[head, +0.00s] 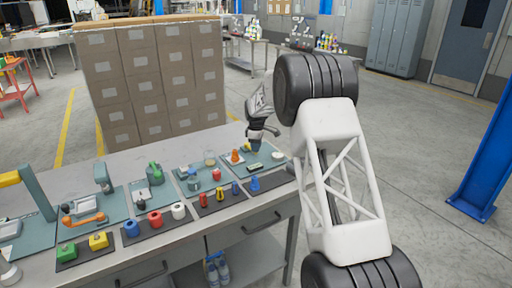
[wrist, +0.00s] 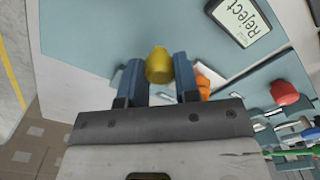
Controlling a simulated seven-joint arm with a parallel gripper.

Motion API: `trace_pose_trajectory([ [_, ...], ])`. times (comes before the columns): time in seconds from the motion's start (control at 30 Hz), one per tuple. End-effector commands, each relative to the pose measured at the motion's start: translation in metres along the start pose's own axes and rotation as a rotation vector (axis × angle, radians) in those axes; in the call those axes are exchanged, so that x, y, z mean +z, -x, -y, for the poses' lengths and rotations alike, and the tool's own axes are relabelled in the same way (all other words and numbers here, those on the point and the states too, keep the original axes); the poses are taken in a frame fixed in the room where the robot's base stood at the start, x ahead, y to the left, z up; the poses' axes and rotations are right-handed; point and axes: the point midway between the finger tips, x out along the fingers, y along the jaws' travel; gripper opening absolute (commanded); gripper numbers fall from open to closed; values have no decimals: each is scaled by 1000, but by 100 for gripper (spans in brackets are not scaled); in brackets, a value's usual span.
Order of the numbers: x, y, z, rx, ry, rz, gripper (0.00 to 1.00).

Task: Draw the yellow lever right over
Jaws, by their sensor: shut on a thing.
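My gripper (wrist: 158,78) is shut on the yellow lever (wrist: 158,64), whose rounded knob sits between the two blue-grey fingers in the wrist view. In the head view my gripper (head: 255,147) is low over the far right mat, and only a sliver of the yellow lever (head: 247,146) shows. The lever's lower part and its base are hidden by the fingers and the gripper body.
An orange part (wrist: 203,82) is close beside one finger; it also shows in the head view (head: 235,156). A red knob (wrist: 285,93) is farther right. Several coloured pieces stand on mats along the bench (head: 270,208). Stacked cartons (head: 150,75) stand behind the bench.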

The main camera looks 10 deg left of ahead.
Motion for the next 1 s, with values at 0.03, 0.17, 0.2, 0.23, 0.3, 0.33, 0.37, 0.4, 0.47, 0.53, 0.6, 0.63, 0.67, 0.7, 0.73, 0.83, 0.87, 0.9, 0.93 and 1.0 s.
trace_pose_trajectory([
  [0.03, 1, 0, 0, -1, 8, 1, 0],
  [0.17, 4, 1, -3, -1, 47, 0, 0],
  [0.2, 5, 1, -5, 0, 63, 0, 0],
  [0.23, 6, 1, -6, -1, 78, -1, 0],
  [0.3, 8, 1, -9, -1, 116, -1, 0],
  [0.33, 10, 1, -10, -1, 135, -1, 0],
  [0.37, 11, 0, -12, -1, 153, -1, 0],
  [0.4, 12, 0, -14, -1, 180, -1, 0],
  [0.47, 14, 0, -17, -1, 225, -1, 0],
  [0.53, 17, 0, -21, -1, 278, -1, 0],
  [0.6, 19, 0, -25, -1, 332, -1, 0],
  [0.63, 20, 0, -27, -1, 355, -1, 0],
  [0.67, 20, 1, -29, -1, 379, -1, 0],
  [0.7, 21, 1, -32, -1, 408, -1, 0],
  [0.73, 22, 1, -33, 0, 430, -1, 0],
  [0.83, 24, 1, -39, 0, 494, -1, 0],
  [0.87, 24, 1, -40, 1, 511, -1, 0],
  [0.9, 24, 1, -42, 1, 531, -1, 0],
  [0.93, 25, 0, -43, 0, 546, -1, 0],
  [1.0, 25, 0, -46, -1, 573, -1, 0],
])
